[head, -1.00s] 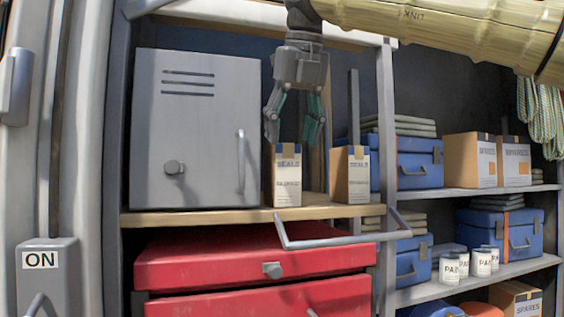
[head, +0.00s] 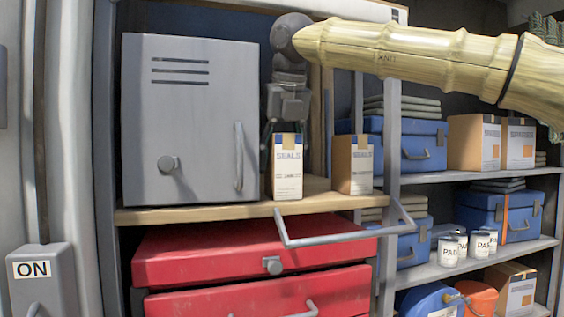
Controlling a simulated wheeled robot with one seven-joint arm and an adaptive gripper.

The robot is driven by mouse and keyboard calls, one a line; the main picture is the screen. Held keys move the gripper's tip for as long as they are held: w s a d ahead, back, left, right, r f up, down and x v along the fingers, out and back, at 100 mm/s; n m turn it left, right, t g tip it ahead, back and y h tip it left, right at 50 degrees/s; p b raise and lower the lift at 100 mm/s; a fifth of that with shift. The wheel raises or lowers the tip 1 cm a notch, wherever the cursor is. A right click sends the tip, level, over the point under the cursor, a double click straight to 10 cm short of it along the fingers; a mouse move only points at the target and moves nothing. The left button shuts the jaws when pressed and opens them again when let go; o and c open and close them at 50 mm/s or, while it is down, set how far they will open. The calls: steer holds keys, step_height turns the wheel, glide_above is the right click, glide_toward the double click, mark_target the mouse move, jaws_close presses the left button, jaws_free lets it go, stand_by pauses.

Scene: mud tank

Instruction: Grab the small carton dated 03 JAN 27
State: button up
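Two small cartons stand on the wooden shelf: a left one (head: 287,176), white-fronted with tan sides, and a right one (head: 353,169), mostly tan. Both have a dark blue band and the left reads "SEALS". Small print that could be a date is too blurred to read on either. My gripper (head: 287,140) points down at the top of the left carton. Its fingers are spread apart, one at each side of that carton's top. The fingertips are partly hidden, and I cannot tell whether they touch the carton.
A grey metal cabinet (head: 190,119) stands close left of the left carton. A grey post (head: 392,131) rises right of the right carton.

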mark_target(281, 136)
steer(key=shift+s+d+r, duration=0.1)
steer(key=shift+s+r, duration=0.05)
steer(key=shift+s, duration=0.3)
steer(key=shift+w+f, duration=0.2)
steer(key=shift+w, duration=0.2)
steer(key=c, duration=0.8)
steer(key=shift+s+r, duration=0.1)
steer(key=shift+s, duration=0.1)
steer(key=shift+r, duration=0.1)
steer(key=shift+w+r+b, duration=0.15)
steer(key=shift+r+b, duration=0.25)
steer(key=shift+b, duration=0.2)
step_height(281, 136, up, 2)
steer(key=shift+r+b, duration=0.1)
steer(key=shift+b, duration=0.45)
steer(key=shift+s+r, duration=0.1)
steer(key=shift+s, duration=0.25)
steer(key=s+d+b, duration=0.3)
steer(key=s+b, duration=0.1)
steer(key=s, duration=0.3)
steer(key=s+d+r+b, duration=0.1)
steer(key=s+d+b, duration=0.2)
steer(key=s, duration=0.4)
steer(key=shift+s+r+b, duration=0.15)
steer(key=shift+r+b, duration=0.15)
steer(key=shift+b, duration=0.1)
